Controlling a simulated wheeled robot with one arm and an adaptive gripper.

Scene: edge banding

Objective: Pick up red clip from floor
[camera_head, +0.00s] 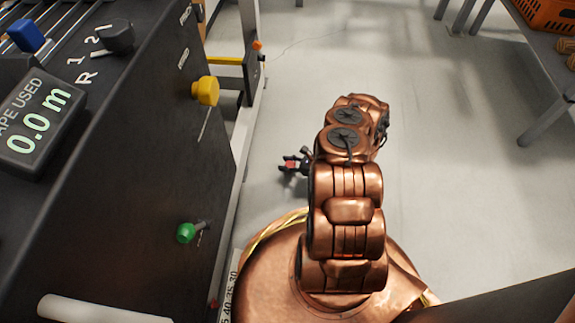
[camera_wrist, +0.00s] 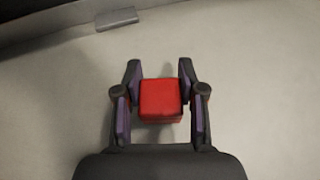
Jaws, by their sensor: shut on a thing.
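The red clip (camera_wrist: 160,98) shows in the wrist view as a small red block between the two dark fingers of my gripper (camera_wrist: 160,80). My gripper is shut on it, with a finger at each side. The pale floor (camera_wrist: 250,60) lies behind it; I cannot tell whether the clip touches the floor. In the head view my gripper (camera_head: 294,162) is small and low near the floor, left of my copper arm, with a bit of the red clip (camera_head: 290,165) showing.
A dark machine (camera_head: 140,150) with yellow and green knobs stands at left, its pale frame post (camera_head: 241,140) close to my gripper. A table (camera_head: 545,60) with an orange crate (camera_head: 548,14) is at upper right. The floor between is clear.

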